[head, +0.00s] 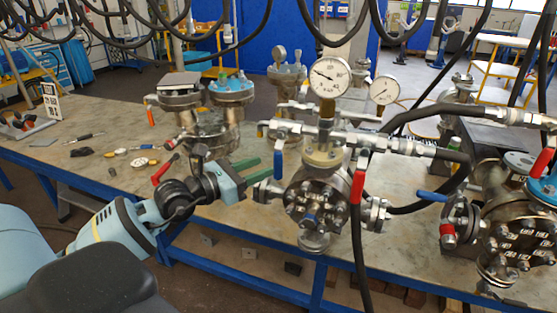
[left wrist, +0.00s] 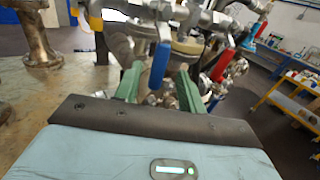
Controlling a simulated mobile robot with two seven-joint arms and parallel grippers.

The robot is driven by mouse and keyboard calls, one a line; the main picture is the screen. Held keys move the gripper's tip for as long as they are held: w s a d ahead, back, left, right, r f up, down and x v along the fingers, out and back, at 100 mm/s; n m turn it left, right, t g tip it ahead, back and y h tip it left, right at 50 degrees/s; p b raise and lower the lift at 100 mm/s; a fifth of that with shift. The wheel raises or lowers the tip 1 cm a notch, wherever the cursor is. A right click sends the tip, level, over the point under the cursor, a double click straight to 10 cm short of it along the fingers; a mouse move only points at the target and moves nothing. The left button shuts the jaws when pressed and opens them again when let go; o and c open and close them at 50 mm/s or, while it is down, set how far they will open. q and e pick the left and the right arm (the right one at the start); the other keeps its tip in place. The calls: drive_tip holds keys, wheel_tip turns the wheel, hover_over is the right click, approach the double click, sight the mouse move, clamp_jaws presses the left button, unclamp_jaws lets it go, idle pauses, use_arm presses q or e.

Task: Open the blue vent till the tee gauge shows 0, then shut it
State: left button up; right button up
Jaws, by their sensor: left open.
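The blue vent handle (head: 278,162) hangs down from a valve on the left end of the pipe tee above the middle flanged vessel (head: 318,197). The handle also shows in the left wrist view (left wrist: 160,65). A large white dial gauge (head: 329,76) stands upright on the tee. Its needle points to the upper left; the numbers are too small to read. My left gripper (head: 262,167) is open, with green fingers pointing at the handle. In the left wrist view (left wrist: 157,84) the handle appears between the fingers, and I see no clear contact. My right gripper is out of view.
A smaller gauge (head: 385,90) stands to the right. A red handle (head: 358,186) hangs on the tee's right side. Another blue lever (head: 432,196) is on the right vessel. Black hoses cross the right side. Small loose parts (head: 128,155) lie on the workbench (head: 90,175) at left.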

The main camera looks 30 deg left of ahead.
sight(278, 179)
use_arm(q)
drive_tip(key=shift+x, duration=3.15)
clamp_jaws()
